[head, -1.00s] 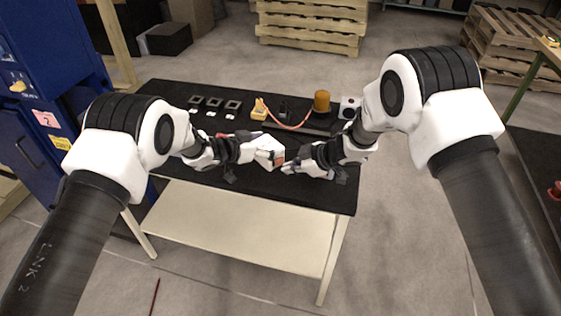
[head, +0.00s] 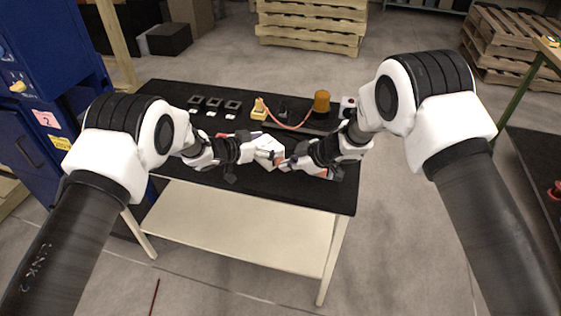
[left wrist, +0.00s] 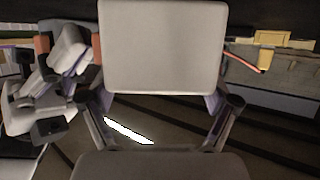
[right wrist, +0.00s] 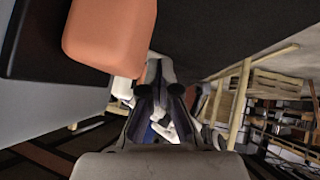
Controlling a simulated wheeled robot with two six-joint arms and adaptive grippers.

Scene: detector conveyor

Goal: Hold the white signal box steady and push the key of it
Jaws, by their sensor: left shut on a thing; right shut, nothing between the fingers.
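The white signal box (left wrist: 162,45) fills the upper middle of the left wrist view. My left gripper (head: 262,151) is shut on it and holds it above the black table. The orange key (right wrist: 108,35) is large at the upper left of the right wrist view, on a dark plate on the box's side. In the left wrist view, a sliver of orange shows at the box's left edge. My right gripper (head: 287,164) is shut and empty, with its tips close beside the key's side of the box. I cannot tell whether they touch the key.
The black table (head: 330,200) carries several dark square parts (head: 214,103), a yellow part with a red cable (head: 260,110), an orange cylinder (head: 321,101) and a white device (head: 347,106) along its back. A blue cabinet (head: 50,60) stands at left. The table's front is clear.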

